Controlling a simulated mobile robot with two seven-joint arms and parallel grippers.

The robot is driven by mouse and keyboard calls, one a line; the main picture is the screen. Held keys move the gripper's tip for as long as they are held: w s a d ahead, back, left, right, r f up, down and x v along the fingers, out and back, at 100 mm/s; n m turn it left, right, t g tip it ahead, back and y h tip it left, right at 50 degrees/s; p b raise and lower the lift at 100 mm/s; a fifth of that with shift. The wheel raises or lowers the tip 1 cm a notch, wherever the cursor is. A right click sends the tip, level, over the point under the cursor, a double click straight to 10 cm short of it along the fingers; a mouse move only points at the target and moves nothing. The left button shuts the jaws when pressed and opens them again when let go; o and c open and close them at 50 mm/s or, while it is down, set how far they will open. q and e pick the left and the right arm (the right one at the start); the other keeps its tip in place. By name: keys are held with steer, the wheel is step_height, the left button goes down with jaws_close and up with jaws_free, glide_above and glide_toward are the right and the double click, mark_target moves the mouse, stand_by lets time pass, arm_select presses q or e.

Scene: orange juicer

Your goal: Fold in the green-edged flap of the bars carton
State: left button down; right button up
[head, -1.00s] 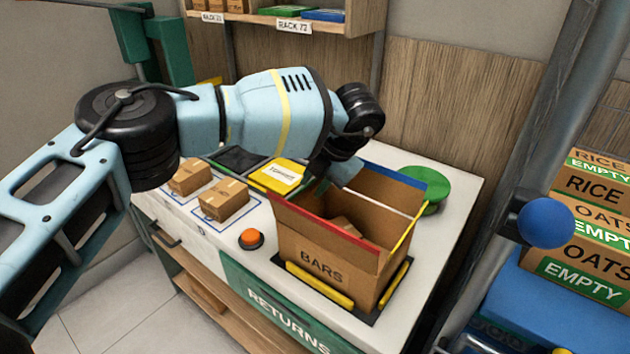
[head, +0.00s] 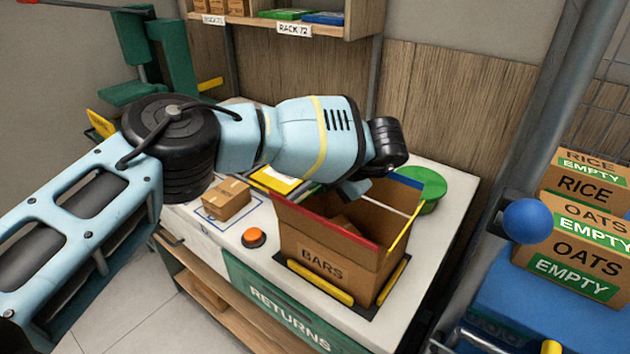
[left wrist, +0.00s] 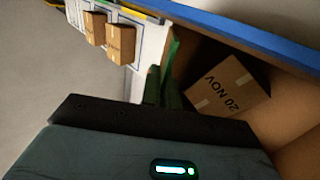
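The open bars carton (head: 325,262) stands upright on the white counter. Its red-edged flap (head: 325,222) faces the front, the yellow-edged flap (head: 398,232) is at the right and the blue-edged flap (head: 400,181) at the back. My left gripper (head: 350,190) is over the carton's back left. In the left wrist view its green fingers (left wrist: 163,75) look close together, beside the carton opening; I cannot tell them surely from a green edge. My right gripper is out of view.
A small box (left wrist: 228,88) marked 20 NOV lies inside the carton. Yellow bars (head: 320,284) border the carton's place. An orange button (head: 254,238), a small brown box (head: 227,199) and a green disc (head: 424,186) are on the counter. A blue ball (head: 527,220) is at the right.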

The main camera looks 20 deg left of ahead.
arm_select(q)
steer(key=shift+s+d+f+t+y, duration=0.15)
steer(key=shift+f+t+y, duration=0.1)
steer(key=shift+y, duration=0.35)
steer(key=shift+w+d+f+t+y, duration=0.15)
steer(key=shift+t+y, duration=0.1)
steer(key=shift+y, duration=0.35)
steer(key=shift+s, duration=0.1)
steer(key=c, duration=1.6)
jaws_free()
steer(key=shift+c, duration=0.2)
steer(key=v, duration=0.7)
steer(key=shift+s+d+r, duration=0.15)
steer(key=shift+d+r, duration=0.15)
